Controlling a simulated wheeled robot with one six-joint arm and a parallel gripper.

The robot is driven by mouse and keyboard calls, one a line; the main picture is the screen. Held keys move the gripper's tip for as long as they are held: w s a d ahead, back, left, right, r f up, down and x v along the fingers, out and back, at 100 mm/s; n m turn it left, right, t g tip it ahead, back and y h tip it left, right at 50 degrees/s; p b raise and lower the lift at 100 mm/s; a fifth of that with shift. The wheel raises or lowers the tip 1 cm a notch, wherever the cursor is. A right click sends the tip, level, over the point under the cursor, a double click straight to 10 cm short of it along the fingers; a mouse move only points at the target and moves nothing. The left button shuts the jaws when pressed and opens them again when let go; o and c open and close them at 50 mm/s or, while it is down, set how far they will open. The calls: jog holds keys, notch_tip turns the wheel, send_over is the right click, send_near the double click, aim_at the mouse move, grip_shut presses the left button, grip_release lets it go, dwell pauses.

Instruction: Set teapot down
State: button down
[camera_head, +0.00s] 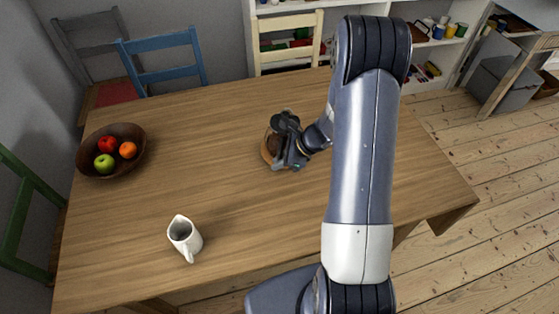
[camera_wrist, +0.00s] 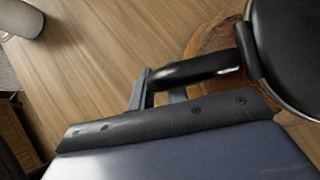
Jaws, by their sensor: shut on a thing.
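The teapot (camera_wrist: 297,50) is black and rounded, with a dark handle (camera_wrist: 205,68), at the right of the wrist view. My gripper (camera_wrist: 160,90) is shut on this handle. In the head view my gripper (camera_head: 289,150) is over the middle of the table, and it and the arm hide most of the teapot. A round wooden slab (camera_wrist: 212,38) with a rough, bark-like edge lies beneath the teapot; part of it also shows in the head view (camera_head: 267,154). I cannot tell whether the teapot touches the slab.
The wooden table (camera_head: 215,120) has much free surface around the slab. A white jug (camera_head: 183,238) stands at the front left. A brown bowl (camera_head: 135,165) with apples and an orange is at the far left. Blue (camera_head: 165,73) and cream (camera_head: 290,58) chairs stand behind.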

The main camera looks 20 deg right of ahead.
jog(key=c, duration=1.8)
grip_release()
jog(key=shift+f, duration=0.15)
jog(key=o, duration=0.4)
jog(key=shift+r, duration=0.25)
jog(key=v, duration=1.2)
jog(key=shift+s+d+f+b, duration=0.1)
jog(key=shift+b, duration=0.2)
